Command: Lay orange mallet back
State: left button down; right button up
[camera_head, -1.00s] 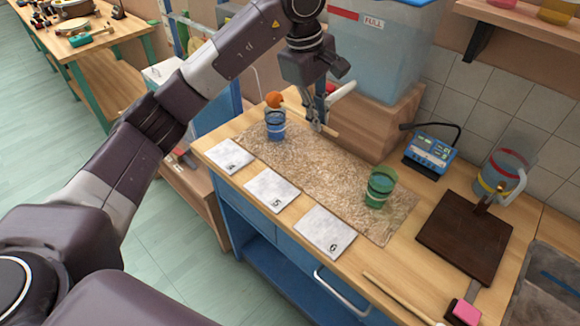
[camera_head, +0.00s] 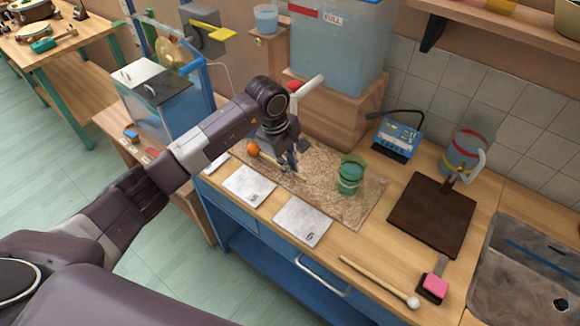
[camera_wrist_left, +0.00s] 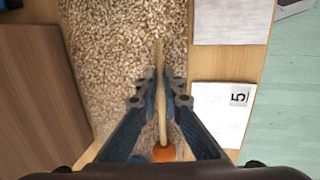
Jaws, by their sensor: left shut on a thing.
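The orange mallet shows its round orange head (camera_head: 253,149) in the head view, at the left of my left gripper (camera_head: 290,168). In the left wrist view the mallet's pale wooden handle (camera_wrist_left: 159,60) runs between the fingers of my left gripper (camera_wrist_left: 160,88), which is shut on it. The orange head (camera_wrist_left: 164,153) is near the wrist side. The gripper is low over the speckled tan mat (camera_head: 325,205); I cannot tell whether the mallet touches it. My right gripper is out of view.
A green cup (camera_head: 351,176) stands on the mat, right of the gripper. Cards marked 5 (camera_head: 249,186) and 6 (camera_head: 302,222) lie along the front edge. A white-headed mallet (camera_head: 375,280) lies at the front. A wooden block (camera_head: 330,115) rises behind.

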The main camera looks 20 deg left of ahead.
pick_arm(q)
jog(key=shift+f, duration=0.55)
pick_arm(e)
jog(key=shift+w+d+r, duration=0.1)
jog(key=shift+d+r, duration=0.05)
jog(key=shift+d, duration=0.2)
pick_arm(q)
jog(key=shift+f, duration=0.15)
jog(key=c, duration=2.1)
grip_release()
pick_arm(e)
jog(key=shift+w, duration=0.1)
